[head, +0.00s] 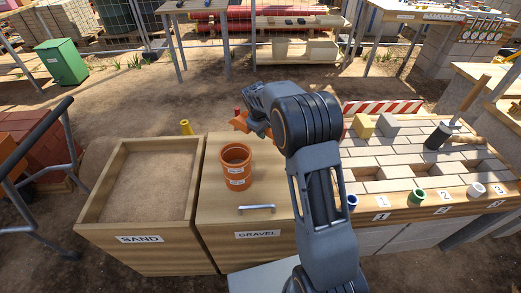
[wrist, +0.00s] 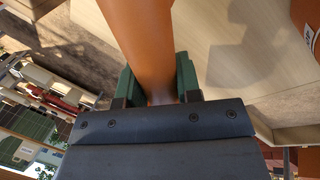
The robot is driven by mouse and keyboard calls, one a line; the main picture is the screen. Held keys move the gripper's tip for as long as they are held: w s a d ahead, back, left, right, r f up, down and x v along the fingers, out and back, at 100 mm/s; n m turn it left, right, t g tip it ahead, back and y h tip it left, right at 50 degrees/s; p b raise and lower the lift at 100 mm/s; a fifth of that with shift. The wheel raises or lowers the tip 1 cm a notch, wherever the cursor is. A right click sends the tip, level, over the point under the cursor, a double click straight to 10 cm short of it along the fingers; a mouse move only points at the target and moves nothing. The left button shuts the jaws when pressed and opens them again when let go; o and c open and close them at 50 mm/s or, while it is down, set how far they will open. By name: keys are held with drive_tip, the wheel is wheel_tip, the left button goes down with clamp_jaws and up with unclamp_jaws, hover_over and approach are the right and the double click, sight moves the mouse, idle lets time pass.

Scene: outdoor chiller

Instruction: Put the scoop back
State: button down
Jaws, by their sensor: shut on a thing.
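The orange scoop (head: 239,121) shows partly behind my arm, above the back of the gravel bin. In the wrist view the orange scoop (wrist: 147,38) rises between the two green fingers. My gripper (wrist: 157,82) is shut on it, and it also shows in the head view (head: 258,128), largely hidden by my arm. An orange pot (head: 236,168) with white labels stands on the closed wooden lid of the gravel bin (head: 218,218), in front of the scoop and apart from it. Part of the pot (wrist: 308,22) is at the wrist view's right edge.
The sand bin (head: 139,239) is open at left, with a yellow object (head: 186,127) behind it. The gravel lid has a metal handle (head: 257,209). A paved workbench (head: 400,160) at right carries blocks, tools and numbered cups. My arm hides the bench's left end.

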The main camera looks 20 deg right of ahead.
sight(265, 151)
wheel_tip(265, 151, down, 8)
drive_tip(key=shift+f+b, duration=0.25)
drive_tip(key=shift+b, duration=0.45)
drive_tip(key=shift+f, duration=0.2)
drive_tip(key=c, duration=0.8)
unclamp_jaws()
drive_tip(key=p+v, duration=0.2)
drive_tip(key=v, duration=1)
drive_tip(key=s+r+m+y, duration=0.1)
drive_tip(key=s+r+m, duration=0.45)
drive_tip(key=s, duration=0.85)
drive_tip(key=s+m+t+y, duration=0.1)
drive_tip(key=s, duration=1.2)
drive_tip(key=shift+s+d+r, duration=0.2)
drive_tip(key=shift+d+r, duration=0.05)
